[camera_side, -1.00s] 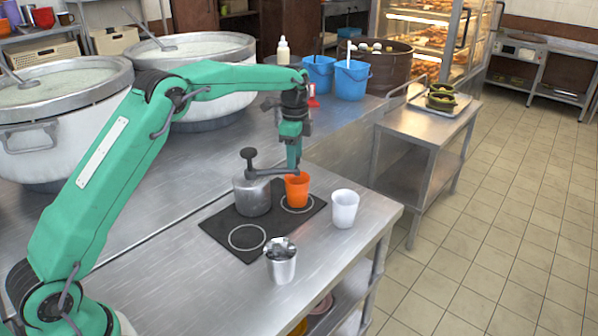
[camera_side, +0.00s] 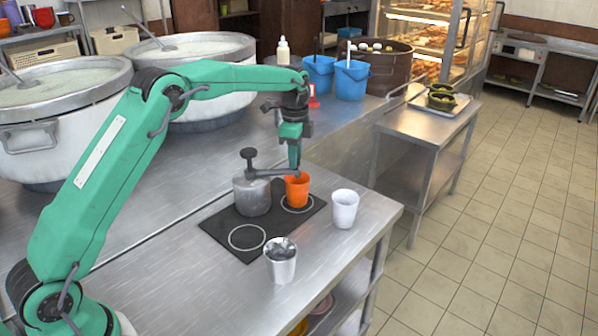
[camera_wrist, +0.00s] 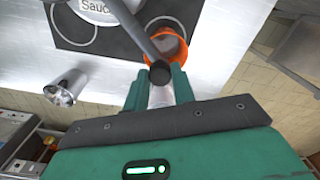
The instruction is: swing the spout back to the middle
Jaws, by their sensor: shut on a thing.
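The grey sauce pot (camera_side: 252,195) stands on a black mat (camera_side: 225,222); its lid (camera_wrist: 97,8) shows part of a "Sauce" label in the wrist view. Its dark spout (camera_side: 272,172) reaches right, with its end over the orange cup (camera_side: 297,191). The cup stands upright on the mat's far-right ring. My gripper (camera_side: 295,168) points down at the spout's end and is shut on it. In the wrist view, the round spout end (camera_wrist: 160,72) sits between my fingertips, beside the orange cup's rim (camera_wrist: 184,50).
The mat's near ring (camera_side: 247,237) is bare. A white cup (camera_side: 344,208) stands right of the mat, and a metal cup (camera_side: 281,263) stands in front of it. Large pots (camera_side: 60,110) and blue buckets (camera_side: 351,80) stand behind. The counter's front left is clear.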

